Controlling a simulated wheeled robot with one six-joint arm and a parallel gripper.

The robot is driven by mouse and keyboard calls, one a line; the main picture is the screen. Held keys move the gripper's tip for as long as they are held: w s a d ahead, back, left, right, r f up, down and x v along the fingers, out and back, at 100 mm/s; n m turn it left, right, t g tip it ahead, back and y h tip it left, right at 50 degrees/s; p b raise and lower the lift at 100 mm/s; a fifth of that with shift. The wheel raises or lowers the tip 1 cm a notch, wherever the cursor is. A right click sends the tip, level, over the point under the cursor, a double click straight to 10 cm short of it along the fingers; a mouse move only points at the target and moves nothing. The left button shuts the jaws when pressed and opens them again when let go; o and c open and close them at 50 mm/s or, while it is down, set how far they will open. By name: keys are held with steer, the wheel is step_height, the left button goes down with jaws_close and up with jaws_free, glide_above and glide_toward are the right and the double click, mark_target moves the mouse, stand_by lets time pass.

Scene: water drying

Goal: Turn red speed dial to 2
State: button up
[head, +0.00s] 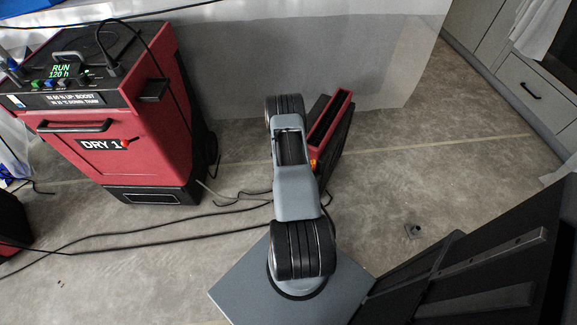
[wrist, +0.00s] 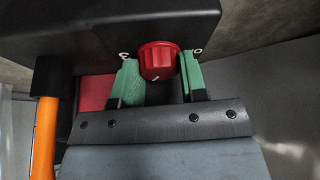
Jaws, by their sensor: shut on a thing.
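The red speed dial (wrist: 158,59) is in the upper middle of the wrist view, on a dark panel (wrist: 105,25). A short white pointer line shows on its lower face. Small pale marks sit on either side of it, too small to read surely. My gripper (wrist: 160,72) has its green fingers on the dial's left and right sides, shut on it. In the head view a red and black unit (head: 331,120) stands on the floor behind my arm. My gripper and the dial are hidden there.
A red machine marked DRY 1 (head: 97,143) stands at the left, with a lit display. Black cables (head: 130,235) run over the floor. A grey sheet (head: 390,75) hangs behind the unit. An orange bar (wrist: 44,140) is left of my gripper. Floor at right is mostly clear.

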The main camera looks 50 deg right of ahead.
steer(key=shift+d, duration=0.1)
steer(key=o, duration=0.6)
steer(key=shift+o, duration=0.2)
steer(key=shift+r, duration=0.1)
steer(key=p+v, duration=0.3)
steer(key=v, duration=1)
steer(key=shift+r, duration=0.3)
